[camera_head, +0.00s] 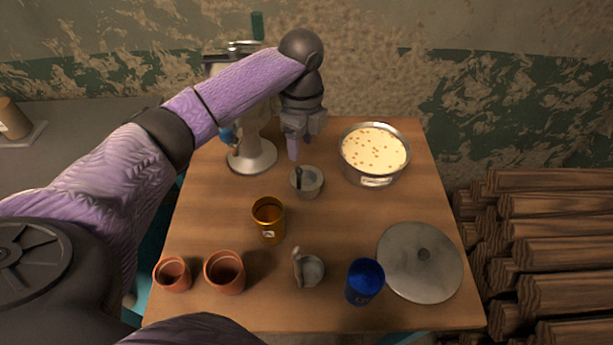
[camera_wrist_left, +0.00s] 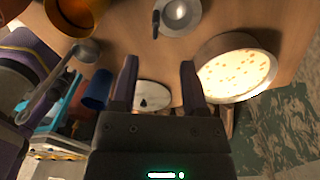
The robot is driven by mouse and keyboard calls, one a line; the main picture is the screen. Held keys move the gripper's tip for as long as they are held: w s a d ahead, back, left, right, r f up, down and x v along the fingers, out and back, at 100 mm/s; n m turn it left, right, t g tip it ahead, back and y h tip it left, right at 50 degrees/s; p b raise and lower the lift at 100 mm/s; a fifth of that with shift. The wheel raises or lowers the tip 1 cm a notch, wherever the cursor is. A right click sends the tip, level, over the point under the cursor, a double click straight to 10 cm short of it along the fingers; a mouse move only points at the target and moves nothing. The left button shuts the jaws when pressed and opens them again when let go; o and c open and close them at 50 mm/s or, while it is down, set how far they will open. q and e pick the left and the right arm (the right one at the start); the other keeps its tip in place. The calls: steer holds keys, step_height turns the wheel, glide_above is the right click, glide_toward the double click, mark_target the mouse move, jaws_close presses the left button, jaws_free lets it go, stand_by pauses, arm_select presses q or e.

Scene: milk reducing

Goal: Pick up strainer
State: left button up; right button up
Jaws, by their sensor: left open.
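Two small grey bowl-shaped tools with upright handles stand on the table, and I cannot tell for sure which is the strainer. The dark-handled tool (camera_head: 312,183) is near the table's middle; it also shows at the top of the left wrist view (camera_wrist_left: 185,17). The grey-handled tool (camera_head: 314,271) is nearer the front; its long handle shows in the left wrist view (camera_wrist_left: 86,51). My left gripper (camera_head: 299,147) is open and empty, just beyond the dark-handled tool and apart from it. Its fingers (camera_wrist_left: 159,66) are spread in the left wrist view. My right gripper is not in view.
A pot of pale liquid (camera_head: 375,150) stands right of my left gripper, a machine stand (camera_head: 251,160) to its left. An orange cup (camera_head: 268,222), two clay pots (camera_head: 224,274), a blue cup (camera_head: 364,282) and a round lid (camera_head: 419,268) are nearer the front. Logs (camera_head: 560,240) lie at right.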

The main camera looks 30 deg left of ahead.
mark_target(299, 166)
arm_select(q)
steer(key=f+b, duration=0.1)
steer(key=f, duration=0.2)
steer(key=f+b, duration=0.1)
steer(key=f, duration=0.1)
steer(key=s+f+b, duration=0.1)
steer(key=f, duration=0.2)
steer(key=shift+f, duration=0.35)
steer(key=shift+w+r, duration=0.1)
steer(key=shift+c, duration=0.3)
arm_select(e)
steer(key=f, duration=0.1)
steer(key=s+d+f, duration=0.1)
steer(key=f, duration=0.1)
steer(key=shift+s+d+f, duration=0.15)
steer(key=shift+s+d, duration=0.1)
arm_select(q)
jaws_close()
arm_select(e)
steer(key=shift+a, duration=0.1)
